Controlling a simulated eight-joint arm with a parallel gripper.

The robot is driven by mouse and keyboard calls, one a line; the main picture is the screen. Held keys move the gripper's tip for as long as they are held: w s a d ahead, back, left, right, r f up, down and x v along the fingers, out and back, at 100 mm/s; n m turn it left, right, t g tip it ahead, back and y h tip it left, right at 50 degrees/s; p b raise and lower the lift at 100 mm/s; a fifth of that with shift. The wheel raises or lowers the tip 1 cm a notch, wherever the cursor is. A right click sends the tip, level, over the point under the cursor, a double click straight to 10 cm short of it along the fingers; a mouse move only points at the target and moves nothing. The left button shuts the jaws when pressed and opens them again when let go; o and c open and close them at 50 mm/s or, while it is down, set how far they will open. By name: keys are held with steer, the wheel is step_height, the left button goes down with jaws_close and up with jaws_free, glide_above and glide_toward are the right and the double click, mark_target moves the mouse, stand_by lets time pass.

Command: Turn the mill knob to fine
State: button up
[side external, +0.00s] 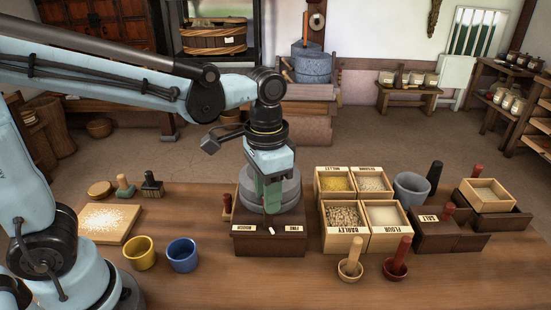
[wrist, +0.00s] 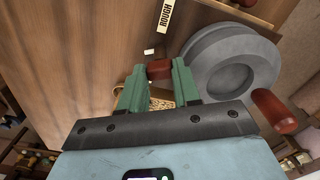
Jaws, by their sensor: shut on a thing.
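The mill has two round grey stones (side external: 270,190) on a dark wooden base (side external: 268,246). A ROUGH label (side external: 246,228) is at the left of the base and a FINE label (side external: 294,228) at the right. A small white mark (side external: 271,230) lies between them, about midway. My gripper (side external: 272,202) reaches down at the front of the stones. In the wrist view its green fingers (wrist: 160,75) are shut on the red-brown knob (wrist: 159,69), beside the stones (wrist: 230,70). The white mark (wrist: 148,51) shows near the knob. The FINE label cannot be seen in the wrist view.
A red handle (side external: 227,204) stands at the mill's left. Boxes of barley (side external: 344,243) and flour (side external: 384,241) stand close on the right. Yellow (side external: 139,253) and blue (side external: 183,255) cups are at the left. The table in front of the mill is clear.

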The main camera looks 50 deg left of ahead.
steer(key=n, duration=0.4)
steer(key=shift+n, duration=0.3)
stand_by(0.5)
steer(key=o, duration=1.1)
steer(key=shift+c, duration=0.2)
steer(key=shift+r, duration=0.15)
step_height(320, 180, up, 12)
steer(key=s+a+f+t, duration=0.3)
steer(key=a+f+t, duration=0.4)
steer(key=f, duration=0.4)
steer(key=shift+s+a+f+m, duration=0.15)
steer(key=shift+a+f+m, duration=0.2)
steer(key=shift+a, duration=0.5)
